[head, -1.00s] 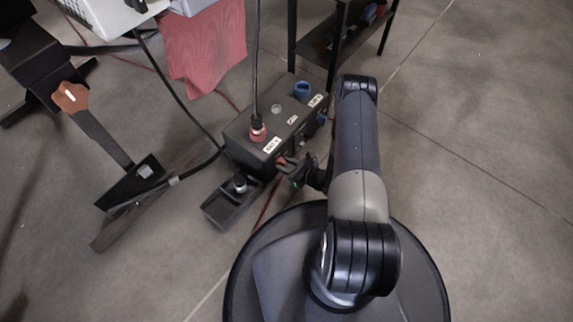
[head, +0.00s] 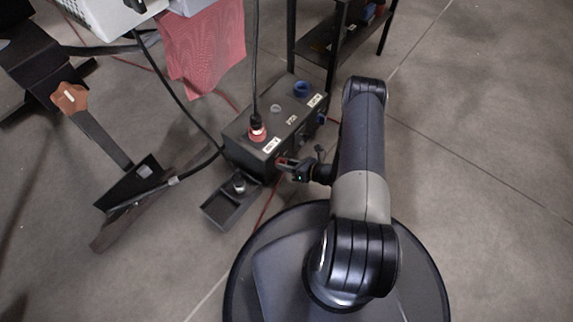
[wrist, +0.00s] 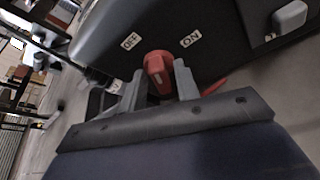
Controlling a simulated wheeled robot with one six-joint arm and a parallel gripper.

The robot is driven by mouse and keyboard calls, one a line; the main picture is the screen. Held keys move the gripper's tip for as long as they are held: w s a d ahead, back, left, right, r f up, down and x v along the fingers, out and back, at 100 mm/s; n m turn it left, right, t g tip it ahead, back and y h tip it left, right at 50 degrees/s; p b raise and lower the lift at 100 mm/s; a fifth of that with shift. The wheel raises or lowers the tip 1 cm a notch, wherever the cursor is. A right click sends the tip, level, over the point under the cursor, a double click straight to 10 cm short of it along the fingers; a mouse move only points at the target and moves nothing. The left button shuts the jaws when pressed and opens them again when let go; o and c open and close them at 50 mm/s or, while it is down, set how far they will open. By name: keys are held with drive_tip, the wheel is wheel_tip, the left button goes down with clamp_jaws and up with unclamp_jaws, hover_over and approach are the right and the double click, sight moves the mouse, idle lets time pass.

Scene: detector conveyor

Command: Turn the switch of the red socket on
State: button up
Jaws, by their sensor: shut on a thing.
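The red switch (wrist: 158,72) sits on the side of the dark box (wrist: 215,30), between an OFF label (wrist: 131,41) and an ON label (wrist: 190,39). My gripper (wrist: 158,88) has its fingers on both sides of the switch and is shut on it. In the head view my gripper (head: 286,164) meets the near side of the box (head: 240,147), below the red socket (head: 257,134). A black plug and cable stand in the red socket. In the wrist view the switch leans slightly, and its exact setting is hard to tell.
A blue socket (head: 302,89) is at the box's far end. A grey switch (wrist: 290,16) is at the wrist view's upper right. A black tray (head: 226,212) lies left of my gripper. A black shelf (head: 325,48) stands behind; floor to the right is clear.

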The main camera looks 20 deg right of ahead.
drive_tip(key=m+y, duration=0.2)
drive_tip(key=m, duration=0.2)
drive_tip(key=shift+w+d+f+m+g+y, duration=0.15)
drive_tip(key=shift+d+f+m+g+y, duration=0.1)
drive_tip(key=shift+m+g+y, duration=0.15)
drive_tip(key=m, duration=0.1)
drive_tip(key=m+y, duration=0.1)
drive_tip(key=m, duration=0.1)
drive_tip(key=m+y, duration=0.1)
drive_tip(key=m, duration=0.1)
drive_tip(key=shift+f+t, duration=0.25)
drive_tip(key=shift+t, duration=0.05)
drive_tip(key=shift+w+m, duration=0.1)
drive_tip(key=shift+m, duration=0.2)
drive_tip(key=o, duration=0.6)
drive_tip(key=shift+d, duration=0.1)
drive_tip(key=p+v, duration=0.1)
drive_tip(key=v, duration=0.9)
drive_tip(key=shift+d+f, duration=0.2)
drive_tip(key=shift+d, duration=0.1)
drive_tip(key=x, duration=0.5)
drive_tip(key=b+x, duration=0.1)
drive_tip(key=x, duration=0.4)
drive_tip(key=shift+a+r, duration=0.2)
drive_tip(key=shift+a, duration=0.25)
drive_tip(key=shift+d, duration=0.1)
